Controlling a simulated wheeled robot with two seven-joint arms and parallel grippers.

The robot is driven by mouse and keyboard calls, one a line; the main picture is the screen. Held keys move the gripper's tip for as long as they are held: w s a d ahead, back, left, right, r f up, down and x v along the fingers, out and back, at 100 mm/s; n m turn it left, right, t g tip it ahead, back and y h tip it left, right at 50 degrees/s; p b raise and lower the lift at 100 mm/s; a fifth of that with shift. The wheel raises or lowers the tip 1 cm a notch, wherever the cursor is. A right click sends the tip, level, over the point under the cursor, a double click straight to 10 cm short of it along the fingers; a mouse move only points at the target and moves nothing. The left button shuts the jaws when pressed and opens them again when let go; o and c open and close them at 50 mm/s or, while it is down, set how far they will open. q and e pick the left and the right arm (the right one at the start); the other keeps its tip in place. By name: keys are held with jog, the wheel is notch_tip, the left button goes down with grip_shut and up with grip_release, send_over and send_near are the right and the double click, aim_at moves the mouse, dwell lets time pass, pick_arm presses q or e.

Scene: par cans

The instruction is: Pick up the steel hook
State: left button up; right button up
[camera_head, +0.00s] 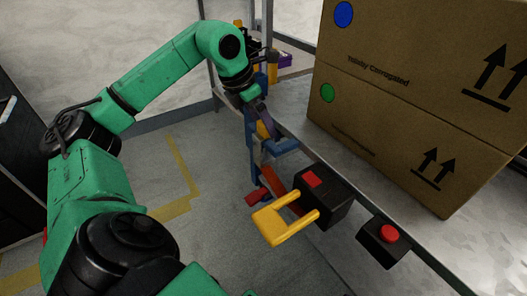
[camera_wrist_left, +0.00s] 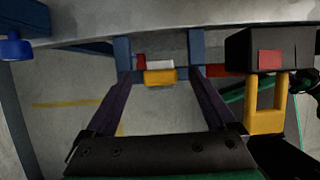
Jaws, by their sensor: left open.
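My left gripper (camera_head: 266,132) hangs at the edge of the metal table, beside a blue frame. It is open in the left wrist view (camera_wrist_left: 162,80), with a dark finger on each side. Between and beyond its fingertips is a small object with a pale part (camera_wrist_left: 160,65) and a yellow part (camera_wrist_left: 160,78), with red pieces beside it. I cannot tell whether this is the steel hook; no hook shape shows clearly in either view. Nothing is visibly clamped between the fingers. My right gripper is not in view.
A black box with a red square (camera_head: 313,179) and yellow U-shaped handle (camera_head: 268,226) projects from the table edge (camera_head: 350,200). Beside it is a black box with a red button (camera_head: 389,233). Large cardboard boxes (camera_head: 400,110) stand on the table. The floor (camera_head: 220,240) has open room.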

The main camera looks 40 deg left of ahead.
pick_arm(q)
jog(key=shift+x, duration=1)
jog(key=c, duration=0.3)
grip_shut()
jog(key=shift+r, duration=0.1)
jog(key=shift+r, duration=0.1)
